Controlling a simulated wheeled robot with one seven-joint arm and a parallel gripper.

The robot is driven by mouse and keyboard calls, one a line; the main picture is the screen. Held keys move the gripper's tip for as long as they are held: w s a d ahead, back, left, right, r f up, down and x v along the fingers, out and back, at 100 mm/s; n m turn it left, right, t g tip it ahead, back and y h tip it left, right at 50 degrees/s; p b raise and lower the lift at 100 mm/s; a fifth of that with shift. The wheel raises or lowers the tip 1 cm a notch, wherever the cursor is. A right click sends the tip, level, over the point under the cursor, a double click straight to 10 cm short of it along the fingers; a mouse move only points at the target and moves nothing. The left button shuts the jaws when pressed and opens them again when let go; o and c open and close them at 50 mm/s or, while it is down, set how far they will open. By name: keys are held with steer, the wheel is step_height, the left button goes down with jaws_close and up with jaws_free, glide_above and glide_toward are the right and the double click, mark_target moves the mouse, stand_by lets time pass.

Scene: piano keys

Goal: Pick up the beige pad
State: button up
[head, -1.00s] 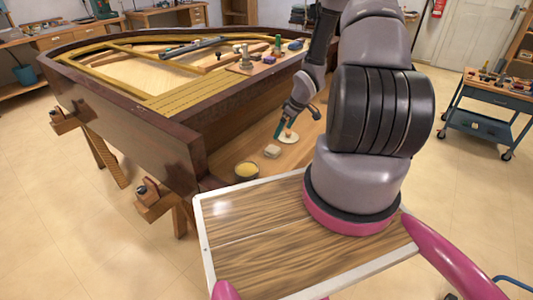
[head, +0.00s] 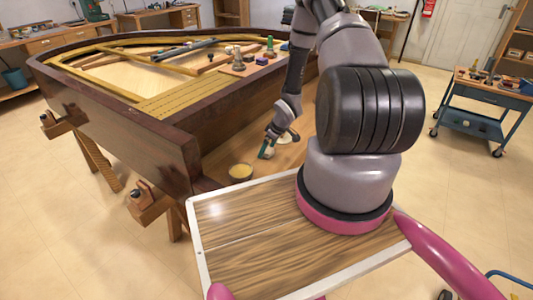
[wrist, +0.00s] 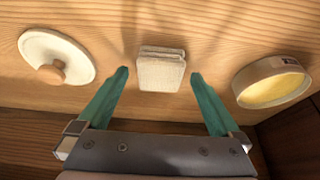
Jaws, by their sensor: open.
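The beige pad (wrist: 160,72) is a small, thick, folded-looking block lying on the wooden surface (wrist: 210,25). In the wrist view it lies between and just ahead of the two green fingertips of my gripper (wrist: 160,75). The fingers are spread apart, with a gap on both sides of the pad, and hold nothing. In the head view my gripper (head: 268,152) is low over the wooden shelf at the piano's front, and the pad is mostly hidden behind it.
A round tin with yellow contents (wrist: 272,82) stands to the right of the pad. A white lid with a wooden knob (wrist: 57,60) lies to its left. The piano case (head: 150,140) rises beside the shelf, with small tools (head: 240,60) on a board above.

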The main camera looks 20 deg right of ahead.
mark_target(268, 150)
steer(key=c, duration=1.4)
step_height(268, 150, up, 10)
